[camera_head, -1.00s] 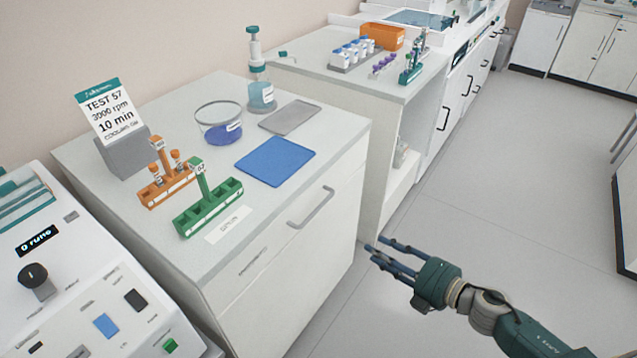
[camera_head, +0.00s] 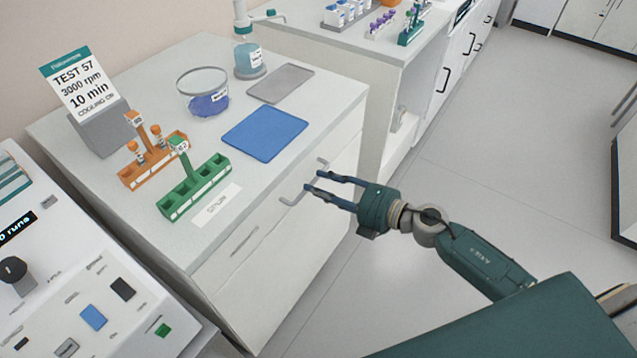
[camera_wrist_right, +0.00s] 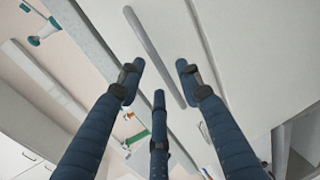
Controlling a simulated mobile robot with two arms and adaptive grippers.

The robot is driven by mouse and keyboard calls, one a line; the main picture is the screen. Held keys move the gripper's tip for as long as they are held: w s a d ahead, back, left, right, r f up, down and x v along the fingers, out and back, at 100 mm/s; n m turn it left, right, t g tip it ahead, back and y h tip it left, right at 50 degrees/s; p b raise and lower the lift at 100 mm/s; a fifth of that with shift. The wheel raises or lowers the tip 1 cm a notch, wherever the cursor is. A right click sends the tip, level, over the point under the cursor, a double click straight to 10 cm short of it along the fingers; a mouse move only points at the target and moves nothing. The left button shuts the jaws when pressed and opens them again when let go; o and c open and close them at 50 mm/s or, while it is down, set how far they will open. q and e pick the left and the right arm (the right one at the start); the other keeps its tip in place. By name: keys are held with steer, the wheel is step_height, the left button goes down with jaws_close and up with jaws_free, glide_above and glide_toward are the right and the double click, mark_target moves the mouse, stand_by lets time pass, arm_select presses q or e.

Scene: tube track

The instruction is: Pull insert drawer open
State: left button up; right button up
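The drawer (camera_head: 262,246) is in the white cabinet below the racks, and its front looks flush with the cabinet. Its grey bar handle (camera_head: 291,201) is partly hidden behind my right gripper (camera_head: 311,180). That gripper is open, its blue fingers reaching left to the handle. In the right wrist view, the handle (camera_wrist_right: 150,45) runs slantwise between the spread fingers (camera_wrist_right: 158,80) and none is closed on it. Whether any finger touches it, I cannot tell. My left gripper is not in view.
On the cabinet top stand a green rack (camera_head: 195,188), an orange rack (camera_head: 150,165), a blue mat (camera_head: 264,133), a glass dish (camera_head: 205,95) and a sign (camera_head: 82,88). A machine with buttons (camera_head: 85,290) stands at left. The floor (camera_head: 500,150) at right is clear.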

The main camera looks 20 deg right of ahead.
steer(key=shift+w+a+f, duration=0.1)
steer(key=shift+w+a, duration=0.25)
steer(key=shift+w, duration=0.05)
jaws_close()
